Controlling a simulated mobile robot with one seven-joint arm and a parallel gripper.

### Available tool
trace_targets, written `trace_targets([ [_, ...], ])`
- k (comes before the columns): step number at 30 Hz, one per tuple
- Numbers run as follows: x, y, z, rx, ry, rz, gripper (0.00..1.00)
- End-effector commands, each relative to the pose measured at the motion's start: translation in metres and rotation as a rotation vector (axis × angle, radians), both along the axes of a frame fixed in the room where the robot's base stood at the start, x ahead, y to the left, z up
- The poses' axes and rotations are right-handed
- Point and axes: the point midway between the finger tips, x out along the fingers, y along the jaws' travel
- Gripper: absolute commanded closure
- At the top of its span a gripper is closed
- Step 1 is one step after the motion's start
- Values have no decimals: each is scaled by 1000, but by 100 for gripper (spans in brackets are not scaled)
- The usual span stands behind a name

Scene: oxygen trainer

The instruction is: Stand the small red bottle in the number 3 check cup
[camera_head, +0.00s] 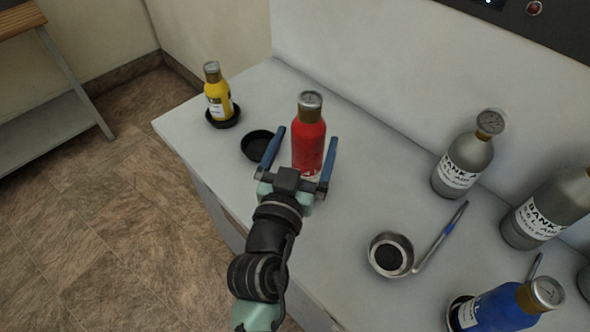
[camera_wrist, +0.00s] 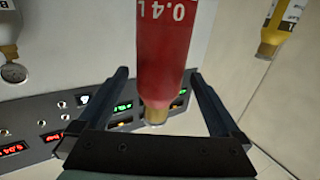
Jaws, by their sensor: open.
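The small red bottle (camera_head: 309,138) stands upright on the white counter, with a grey-topped cap. It also shows in the wrist view (camera_wrist: 170,45), cap lowermost in the picture, with "0.4 L" lettering. My gripper (camera_head: 302,150) is open, its two blue fingers on either side of the bottle, with visible gaps. The bottle's foot is partly hidden by my gripper. An empty black cup (camera_head: 256,146) sits just left of my gripper. Other black cups hold the yellow bottle (camera_head: 218,95) and the blue bottle (camera_head: 497,308). No cup number is readable, so I cannot tell which is number 3.
Grey bank bottles (camera_head: 462,165) stand along the wall at right. Counter between the red bottle and bowl is clear. A panel with lit displays (camera_wrist: 55,120) shows in the wrist view.

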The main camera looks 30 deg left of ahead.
Motion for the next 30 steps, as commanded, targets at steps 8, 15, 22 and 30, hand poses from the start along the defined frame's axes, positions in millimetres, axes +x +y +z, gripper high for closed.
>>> trace_targets([
  [8, -48, -9, -2, 1, 1, -1, 0],
  [15, -64, -12, 0, 2, 0, -1, 0],
  [22, -65, -12, 1, 2, -1, -1, 0],
  [30, -29, -41, 92, 77, -147, -69, 0],
])
